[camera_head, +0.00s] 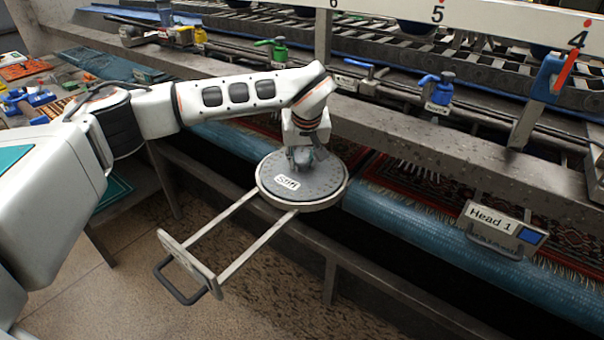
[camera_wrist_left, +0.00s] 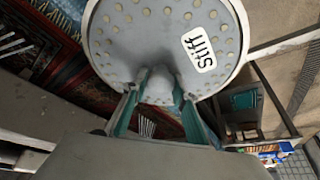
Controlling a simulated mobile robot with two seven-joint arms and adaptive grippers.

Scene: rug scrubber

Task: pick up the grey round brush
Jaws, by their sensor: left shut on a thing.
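The grey round brush (camera_head: 322,182) is a flat disc with a white "Stiff" label. In the head view it is at the centre, within the outline of a pale round holder (camera_head: 313,207). I cannot tell whether it rests in the holder or is slightly above it. My left gripper (camera_head: 301,158) points down at the disc's middle and is shut on its central knob. In the left wrist view the brush (camera_wrist_left: 120,38) shows pale dots, and the gripper's fingers (camera_wrist_left: 160,88) are on both sides of the knob. My right gripper is not in view.
The holder's two rails run to a plate with a dark handle (camera_head: 181,283) at the lower left. A machine beam (camera_head: 430,150) and blue-covered roller (camera_head: 420,225) lie behind and right. A "Head 1" sign (camera_head: 497,223) stands at the right. Tools clutter a bench (camera_head: 55,70) at the left.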

